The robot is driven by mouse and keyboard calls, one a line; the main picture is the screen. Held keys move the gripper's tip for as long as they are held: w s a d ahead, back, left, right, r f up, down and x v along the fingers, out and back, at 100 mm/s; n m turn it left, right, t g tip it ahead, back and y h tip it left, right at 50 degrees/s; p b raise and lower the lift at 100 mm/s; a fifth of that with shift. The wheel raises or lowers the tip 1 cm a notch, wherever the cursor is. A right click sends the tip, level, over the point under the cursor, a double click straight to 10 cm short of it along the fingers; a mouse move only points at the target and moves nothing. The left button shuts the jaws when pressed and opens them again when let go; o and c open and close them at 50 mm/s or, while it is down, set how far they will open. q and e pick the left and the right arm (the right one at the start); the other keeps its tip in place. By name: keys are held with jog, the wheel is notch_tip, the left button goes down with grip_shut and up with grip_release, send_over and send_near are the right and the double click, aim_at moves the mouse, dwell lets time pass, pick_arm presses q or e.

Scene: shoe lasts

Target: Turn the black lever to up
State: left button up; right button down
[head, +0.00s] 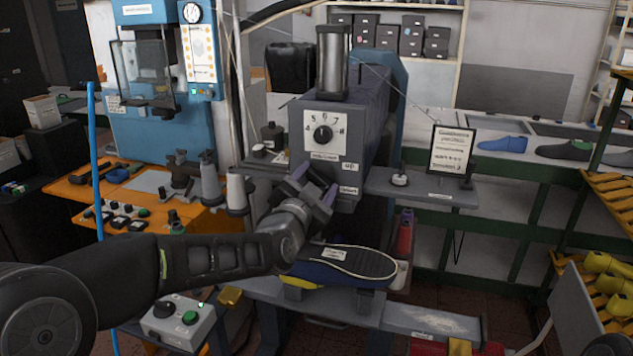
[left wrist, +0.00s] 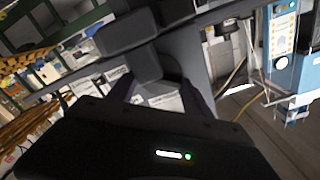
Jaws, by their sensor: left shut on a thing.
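My left gripper (head: 318,188) is at the front of the grey machine (head: 368,112), just below its dial (head: 323,134). It is shut on the black lever, which the fingers and wrist mostly hide in the head view. In the left wrist view, a dark block that looks like the lever (left wrist: 150,66) sits between the fingers (left wrist: 160,95). The lever's exact angle cannot be told. Small white labels are on the machine face beside the gripper, an upper one (head: 350,166) and a lower one (head: 348,190). My right gripper is not in view.
A shoe sole form (head: 350,262) lies on the machine's lower support under my arm. A framed sign (head: 452,150) stands on a grey side shelf (head: 425,188). Thread cones (head: 237,192) stand left of the gripper.

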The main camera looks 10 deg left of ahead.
pick_arm(q)
jog(key=c, duration=0.4)
jog(key=shift+c, duration=0.2)
jog(key=n+b, duration=0.3)
jog(key=shift+f+b, duration=0.2)
jog(key=shift+b, duration=0.1)
jog(key=n+b, duration=0.2)
jog(key=shift+n, duration=0.3)
jog(key=n+b, duration=0.3)
jog(key=n, duration=0.1)
jog(key=shift+a+n, duration=0.1)
jog(key=shift+n, duration=0.2)
jog(key=shift+r+n+b, duration=0.15)
jog(key=shift+n+b, duration=0.8)
jog(key=shift+n, duration=0.95)
